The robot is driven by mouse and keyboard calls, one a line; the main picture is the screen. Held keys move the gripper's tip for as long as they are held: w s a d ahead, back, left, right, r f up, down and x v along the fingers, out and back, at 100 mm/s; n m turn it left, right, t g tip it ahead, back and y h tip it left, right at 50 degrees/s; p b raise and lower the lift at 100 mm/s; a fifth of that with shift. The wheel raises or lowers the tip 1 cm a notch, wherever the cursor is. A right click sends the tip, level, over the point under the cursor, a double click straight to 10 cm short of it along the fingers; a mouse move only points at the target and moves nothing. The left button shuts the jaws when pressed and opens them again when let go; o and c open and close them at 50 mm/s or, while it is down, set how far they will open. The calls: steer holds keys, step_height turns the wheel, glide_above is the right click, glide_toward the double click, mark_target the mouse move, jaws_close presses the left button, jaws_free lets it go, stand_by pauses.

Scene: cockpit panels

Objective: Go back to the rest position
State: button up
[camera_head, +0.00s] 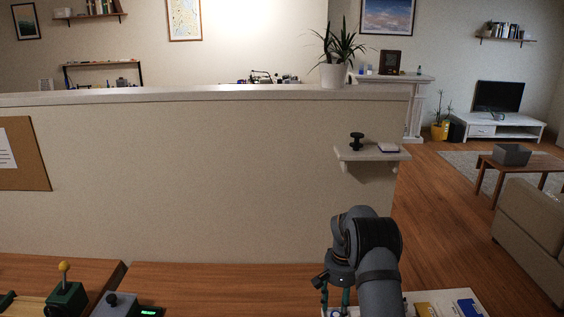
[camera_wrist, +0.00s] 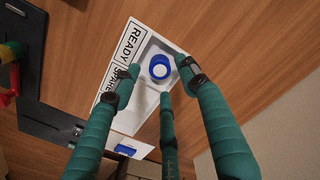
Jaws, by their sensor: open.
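My gripper (camera_head: 335,295) hangs low at the right end of the wooden desk in the head view, with my arm bent above it. In the wrist view its teal fingers (camera_wrist: 158,78) are spread open with nothing seen between their tips. They point down at a white tray (camera_wrist: 137,118) marked "READY", with a second, partly hidden label. A round blue piece with a white top (camera_wrist: 159,67) sits in the tray compartment beyond the fingertips. I cannot tell how far the tips are from it.
A green box with a yellow-knobbed lever (camera_head: 65,285) and a grey box (camera_head: 118,305) stand at the desk's left. A partition wall (camera_head: 220,180) rises behind, with a small shelf (camera_head: 372,154). Dark panels (camera_wrist: 50,125) lie left in the wrist view. The middle desk is clear.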

step_height(320, 180, down, 2)
steer(key=shift+f, duration=0.1)
steer(key=shift+r+b, duration=0.35)
steer(key=shift+r, duration=1.25)
steer(key=shift+f, duration=0.1)
